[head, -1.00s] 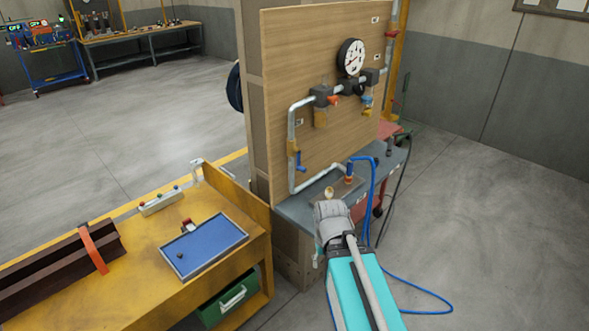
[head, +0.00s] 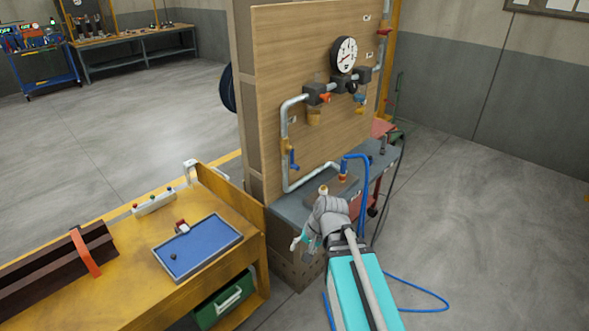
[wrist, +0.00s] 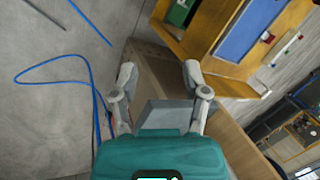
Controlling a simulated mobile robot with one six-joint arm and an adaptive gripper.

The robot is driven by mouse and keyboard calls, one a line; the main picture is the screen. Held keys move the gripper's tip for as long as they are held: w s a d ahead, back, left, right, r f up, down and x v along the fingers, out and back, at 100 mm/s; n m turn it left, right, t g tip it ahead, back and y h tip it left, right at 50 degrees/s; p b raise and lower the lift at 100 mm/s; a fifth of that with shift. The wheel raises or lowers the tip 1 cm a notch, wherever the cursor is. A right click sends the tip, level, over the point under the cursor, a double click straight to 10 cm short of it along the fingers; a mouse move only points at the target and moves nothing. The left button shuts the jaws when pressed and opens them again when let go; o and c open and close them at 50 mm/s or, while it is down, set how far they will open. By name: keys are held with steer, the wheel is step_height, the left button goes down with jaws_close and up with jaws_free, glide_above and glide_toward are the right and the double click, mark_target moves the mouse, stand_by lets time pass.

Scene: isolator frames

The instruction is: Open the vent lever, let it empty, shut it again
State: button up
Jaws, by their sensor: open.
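The wooden board (head: 283,60) carries grey piping (head: 286,115), a round white gauge (head: 344,54) and several small levers. A blue lever (head: 294,160) hangs on the left upright pipe. An orange lever (head: 325,97), a blue lever (head: 359,97) and a red lever (head: 384,31) sit higher. I cannot tell which is the vent lever. My gripper (head: 303,240) is low in front of the board, below the levers and apart from them. In the wrist view my gripper (wrist: 160,75) is open, with nothing between its fingers.
A grey bench (head: 290,212) stands under the board, with a blue hose (head: 365,195) running down to the floor. A yellow table (head: 120,297) with a blue tray (head: 200,246) stands at left. The floor at right is mostly clear.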

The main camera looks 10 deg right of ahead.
steer(key=w+r+m+t+y+b, duration=0.2)
steer(key=w+m+t+y, duration=0.1)
steer(key=w+m, duration=0.25)
steer(key=m+t+y+b, duration=0.35)
steer(key=m+t, duration=0.65)
steer(key=m, duration=0.6)
glide_toward(294, 166)
steer(key=s+d, duration=0.2)
steer(key=shift+w+d+f+p, duration=0.15)
steer(key=shift+f+p, duration=0.05)
steer(key=shift+p, duration=0.25)
steer(key=shift+w, duration=0.1)
steer(key=x, duration=1.3)
steer(key=shift+w+a+f, duration=0.15)
steer(key=shift+a+f, duration=0.05)
steer(key=shift+a, duration=0.2)
jaws_close()
